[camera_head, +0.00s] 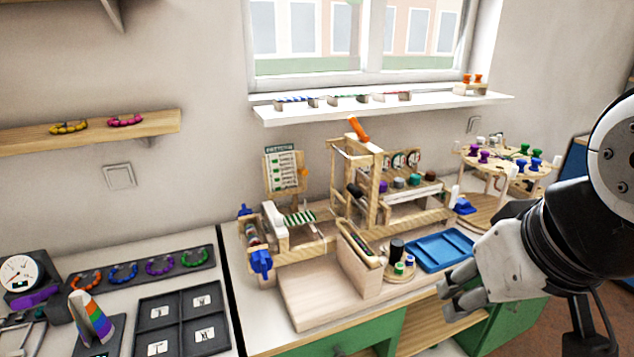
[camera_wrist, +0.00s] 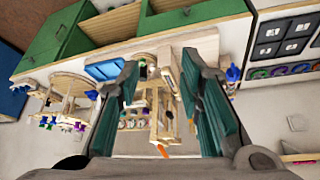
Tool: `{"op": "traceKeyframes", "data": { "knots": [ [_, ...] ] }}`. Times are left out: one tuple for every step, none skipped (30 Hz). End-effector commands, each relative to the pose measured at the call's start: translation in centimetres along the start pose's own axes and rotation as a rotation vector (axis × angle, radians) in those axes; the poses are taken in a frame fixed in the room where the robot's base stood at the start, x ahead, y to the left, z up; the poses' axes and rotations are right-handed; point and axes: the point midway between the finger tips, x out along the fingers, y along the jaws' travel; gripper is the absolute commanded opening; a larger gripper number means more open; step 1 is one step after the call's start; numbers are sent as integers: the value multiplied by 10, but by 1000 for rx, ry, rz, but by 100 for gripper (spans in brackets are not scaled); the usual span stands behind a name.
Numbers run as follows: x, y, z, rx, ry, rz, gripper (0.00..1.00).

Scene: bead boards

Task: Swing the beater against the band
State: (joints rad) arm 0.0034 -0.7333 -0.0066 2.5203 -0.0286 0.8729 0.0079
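A wooden band loom stands on the workbench in the head view, with an upright frame (camera_head: 352,165) in its middle. A green-and-white striped band (camera_head: 299,217) shows at its left part, beside a white block (camera_head: 273,218). An orange handle (camera_head: 358,130) sticks up at the top of the frame; it also shows in the wrist view (camera_wrist: 163,151). I cannot tell for sure which part is the beater. My gripper (camera_head: 455,293) is at the right, in front of the blue tray and apart from the loom. In the wrist view its fingers (camera_wrist: 163,85) are wide apart with nothing held between them.
A blue tray (camera_head: 441,250) and small spools (camera_head: 398,266) lie in front of the loom. A round peg stand (camera_head: 510,160) is at the right. Black compartment trays (camera_head: 180,320) are at the left.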

Motion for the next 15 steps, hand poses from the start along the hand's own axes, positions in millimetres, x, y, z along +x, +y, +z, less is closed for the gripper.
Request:
{"op": "traceKeyframes", "data": {
  "knots": [
    [19,4,-12,3,24,12,42],
    [29,7,-20,4,47,20,42],
    [43,12,-34,5,83,34,42],
    [55,16,-44,6,113,45,42],
    [66,20,-56,5,146,55,42],
    [81,25,-71,2,192,69,42],
    [92,28,-82,0,225,78,42],
    [102,32,-94,-3,260,85,42],
    [115,36,-108,-9,304,94,42],
    [124,38,-118,-14,339,100,42],
    [134,40,-128,-19,372,104,42],
    [145,43,-141,-28,417,108,42],
    [154,44,-151,-36,451,110,42],
    [162,46,-160,-42,483,110,42],
    [173,47,-171,-54,528,109,42]
  ]
}}
